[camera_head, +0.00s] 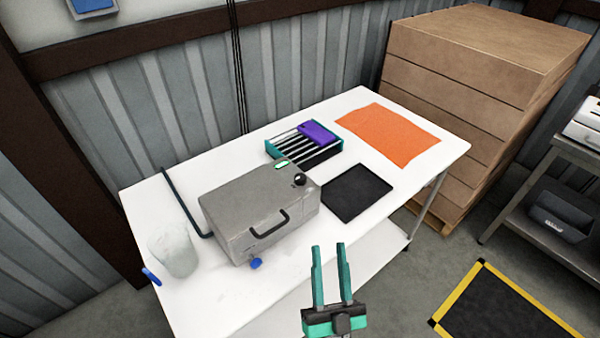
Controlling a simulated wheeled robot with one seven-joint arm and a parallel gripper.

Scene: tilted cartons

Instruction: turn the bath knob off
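The bath is a grey metal box (245,205) on the white table, with a dark handle on its front face. A black knob (299,180) sits on its top at the right corner, beside a small green-lit display (281,164). I cannot tell the knob's setting at this size. A blue knob or valve (256,263) shows low on the front of the box. My gripper (329,246) has teal fingers that stand apart with nothing between them. It is in front of the table's near edge, below and right of the bath, clear of the knob.
A black pad (356,192) lies right of the bath. Behind are a teal rack (284,149) with a purple item (318,133) and an orange sheet (388,135). A cloudy container (173,250) stands left. Stacked cartons (470,90) and a metal shelf (575,150) are at right.

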